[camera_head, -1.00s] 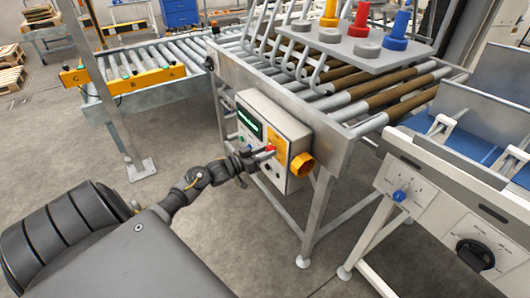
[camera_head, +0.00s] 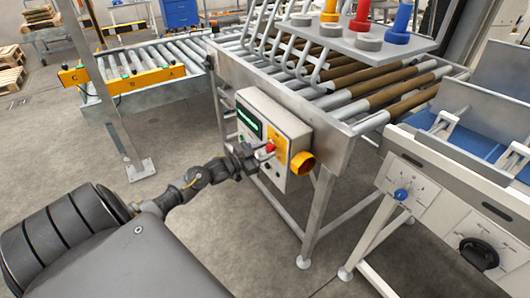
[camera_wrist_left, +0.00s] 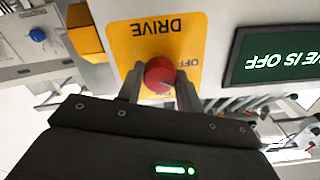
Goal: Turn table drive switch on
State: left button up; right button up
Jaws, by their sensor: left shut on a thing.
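The drive switch is a red knob (camera_wrist_left: 160,76) on a yellow plate labelled DRIVE (camera_wrist_left: 120,40), upside down in the left wrist view. It also shows in the head view (camera_head: 270,147), on the front of a white control box (camera_head: 291,126). My left gripper (camera_wrist_left: 158,88) is shut on the knob, one finger on each side. In the head view my left gripper (camera_head: 264,151) reaches the box from the left. My right gripper is not in view.
A roller conveyor (camera_head: 340,98) stands behind the box. A white panel with a blue knob (camera_head: 400,194) is at the right. A metal post (camera_head: 112,110) stands at the left. The floor before the box is clear.

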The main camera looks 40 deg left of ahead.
pick_arm(q)
jog(key=m+b, duration=0.1)
jog(key=m, duration=0.3)
jog(key=shift+f+m, duration=0.1)
jog(key=shift+m, duration=0.2)
jog(key=m+b, duration=0.2)
jog(key=m, duration=0.1)
jog(key=shift+m, duration=1)
jog(key=shift+m+b, duration=0.5)
jog(key=shift+m, duration=0.5)
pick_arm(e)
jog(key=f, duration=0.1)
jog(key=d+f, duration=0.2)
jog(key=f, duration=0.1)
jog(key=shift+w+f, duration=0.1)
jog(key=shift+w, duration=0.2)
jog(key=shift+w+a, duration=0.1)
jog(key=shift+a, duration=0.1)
pick_arm(q)
jog(key=o, duration=1)
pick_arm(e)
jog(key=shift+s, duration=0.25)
